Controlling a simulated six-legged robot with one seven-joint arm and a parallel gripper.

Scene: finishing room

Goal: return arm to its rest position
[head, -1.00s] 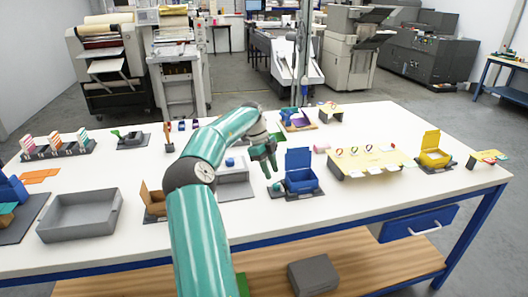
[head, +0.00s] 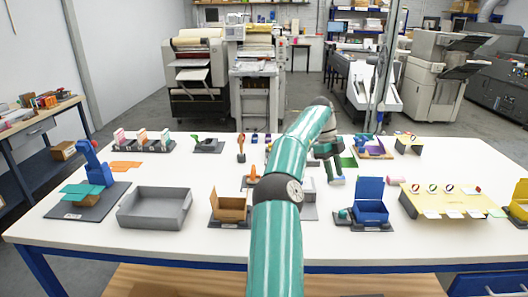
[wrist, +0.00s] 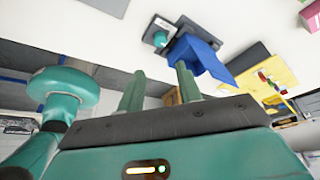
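My teal arm rises from the bottom centre of the head view and bends over the white table (head: 120,252). My gripper (head: 338,172) hangs above the table, right of centre, behind and left of the open blue box (head: 370,205). In the wrist view my gripper (wrist: 160,85) shows two teal fingers standing apart with nothing between them. The blue box also shows in the wrist view (wrist: 195,52), beyond the fingertips.
A grey tray (head: 155,208) and an open brown box (head: 230,208) stand left of my arm. A yellow stand (head: 445,200) is at the right. A blue clamp-like device (head: 92,165) is at the far left.

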